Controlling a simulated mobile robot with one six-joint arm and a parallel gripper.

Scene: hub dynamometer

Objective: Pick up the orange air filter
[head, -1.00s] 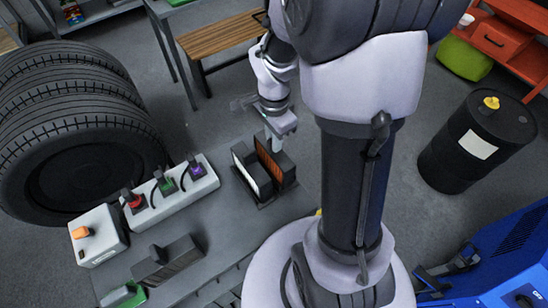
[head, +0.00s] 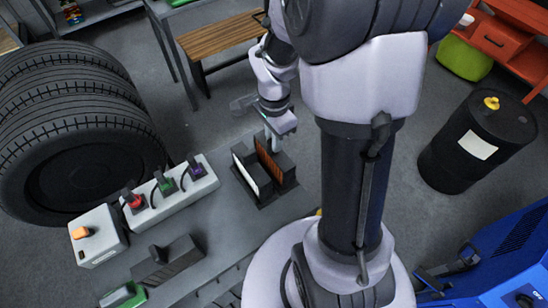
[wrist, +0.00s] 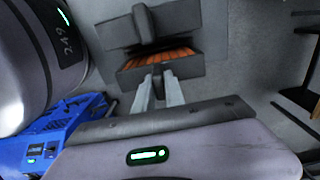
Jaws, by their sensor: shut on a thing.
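The orange air filter (head: 267,161) stands upright in a dark holder (head: 283,177) on the grey bench, right beside a white filter (head: 250,167). Its orange pleats (wrist: 162,60) also show in the wrist view, with a dark frame around them. My gripper (head: 269,142) reaches down to the filter's top edge from the back. In the wrist view its two pale fingers (wrist: 159,80) are close together, shut on the near edge of the orange filter's frame. The filter still sits in the holder. Its lower part is hidden.
On the bench left of the holder are a white strip (head: 178,192) with red, green and purple plugs and a white box (head: 98,236) with an orange knob. Tyres (head: 75,150) stand at the left. A black drum (head: 474,141) stands at the right.

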